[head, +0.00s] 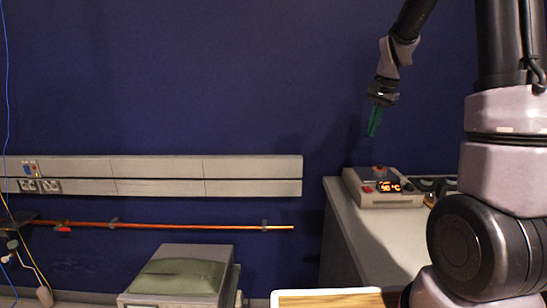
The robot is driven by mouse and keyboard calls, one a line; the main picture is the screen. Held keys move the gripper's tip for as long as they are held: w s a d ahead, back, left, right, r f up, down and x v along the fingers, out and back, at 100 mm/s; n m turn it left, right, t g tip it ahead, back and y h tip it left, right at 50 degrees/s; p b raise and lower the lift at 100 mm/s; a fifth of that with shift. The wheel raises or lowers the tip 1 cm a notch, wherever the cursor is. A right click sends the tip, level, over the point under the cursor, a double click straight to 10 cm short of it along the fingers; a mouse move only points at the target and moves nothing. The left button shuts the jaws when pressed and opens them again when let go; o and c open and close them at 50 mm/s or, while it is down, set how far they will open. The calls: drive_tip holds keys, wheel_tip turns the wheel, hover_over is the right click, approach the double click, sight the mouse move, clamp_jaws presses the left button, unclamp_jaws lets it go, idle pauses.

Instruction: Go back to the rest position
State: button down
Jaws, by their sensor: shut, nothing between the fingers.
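My gripper (374,122) hangs from the dark wrist of my arm in the head view, at the upper right. Its green fingers point down and are shut with nothing between them. The gripper is in the air above the grey bench, above a pale box-shaped device with a lit orange display (384,186), and is clear of it. My arm's larger links fill the right side of the picture and hide part of the bench.
The grey bench (375,240) stands against the blue wall at the right. A grey box with a green pad (178,277) stands at the bottom left. A copper pipe (190,226) and grey trunking (160,168) run along the wall. A wood-topped, white-edged surface (335,298) shows at the bottom.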

drive_tip(key=s+a+r+n+t, duration=0.1)
drive_tip(key=s+r, duration=0.3)
drive_tip(key=s, duration=0.4)
drive_tip(key=s+a+r+n+t, duration=0.2)
drive_tip(key=s+a+r+n, duration=0.1)
drive_tip(key=s, duration=0.6)
drive_tip(key=s+a+r+n+t+y, duration=0.1)
drive_tip(key=s+a+r+t, duration=0.1)
drive_tip(key=s+r, duration=0.3)
drive_tip(key=s, duration=0.4)
drive_tip(key=shift+a+n, duration=0.35)
drive_tip(key=shift+n, duration=0.05)
